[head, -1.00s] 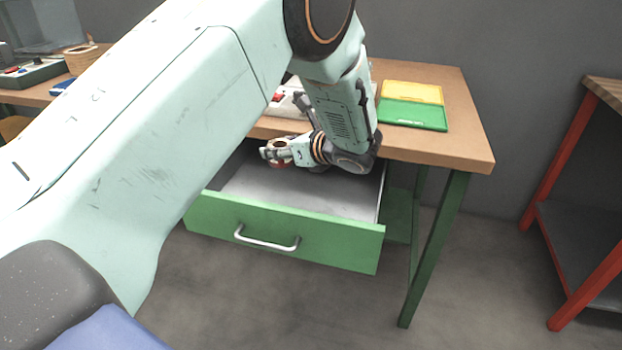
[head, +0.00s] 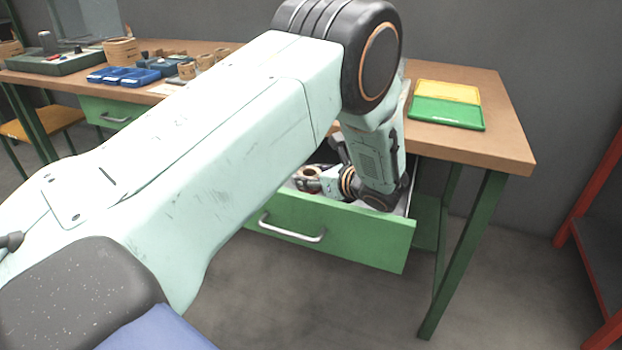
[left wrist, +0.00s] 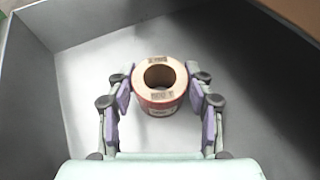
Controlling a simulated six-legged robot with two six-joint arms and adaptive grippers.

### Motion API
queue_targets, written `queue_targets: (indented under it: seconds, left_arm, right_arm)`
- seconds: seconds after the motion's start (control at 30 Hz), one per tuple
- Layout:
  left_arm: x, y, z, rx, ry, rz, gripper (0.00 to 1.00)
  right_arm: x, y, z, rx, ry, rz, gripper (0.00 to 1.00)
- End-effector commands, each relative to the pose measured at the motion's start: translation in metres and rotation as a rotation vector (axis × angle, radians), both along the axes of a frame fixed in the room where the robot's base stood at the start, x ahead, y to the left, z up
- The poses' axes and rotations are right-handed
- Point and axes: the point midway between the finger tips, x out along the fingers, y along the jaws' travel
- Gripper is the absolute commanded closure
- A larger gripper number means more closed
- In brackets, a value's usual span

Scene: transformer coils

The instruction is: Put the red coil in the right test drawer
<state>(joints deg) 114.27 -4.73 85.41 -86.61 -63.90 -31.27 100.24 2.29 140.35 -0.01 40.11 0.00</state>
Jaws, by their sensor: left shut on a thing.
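The red coil (left wrist: 158,100) is a short ring with a tan top and a reddish side, upright in the left wrist view. My left gripper (left wrist: 159,95) has its fingers on both sides of the coil and is shut on it. The coil is inside the open green drawer (head: 330,228), over its pale grey floor (left wrist: 85,75). I cannot tell whether it touches the floor. In the head view, my left gripper (head: 308,180) is low in the drawer, partly hidden behind its front and my arm. My right gripper is not in view.
A green tray (head: 447,113) and a yellow tray (head: 448,91) lie on the bench top (head: 495,140). Blue bins (head: 125,76) and wooden rings (head: 121,51) stand further left. A second green drawer (head: 110,112) is at left. A red-framed rack (head: 590,190) stands at right.

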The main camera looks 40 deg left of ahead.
Motion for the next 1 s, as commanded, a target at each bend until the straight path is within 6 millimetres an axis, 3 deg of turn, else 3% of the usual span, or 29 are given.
queue_targets:
  seconds: [0.23, 0.27, 0.5, 0.87, 1.0]
  left_arm:
    - [0.000, 0.000, -0.004, -0.001, 0.002, 0.001, 0.86]
    - [0.000, 0.000, -0.004, -0.001, 0.003, 0.000, 0.46]
    - [0.000, 0.000, -0.003, -0.001, 0.003, 0.000, 0.26]
    - [0.000, 0.000, 0.000, 0.000, 0.002, 0.000, 0.25]
    - [-0.003, -0.015, 0.008, 0.001, 0.004, -0.004, 0.25]
  right_arm:
    - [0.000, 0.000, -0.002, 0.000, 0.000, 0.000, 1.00]
    - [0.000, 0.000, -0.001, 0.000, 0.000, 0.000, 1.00]
    - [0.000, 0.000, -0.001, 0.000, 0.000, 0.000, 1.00]
    - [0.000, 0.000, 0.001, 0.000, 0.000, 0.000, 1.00]
    - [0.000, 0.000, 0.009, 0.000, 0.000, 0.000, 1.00]
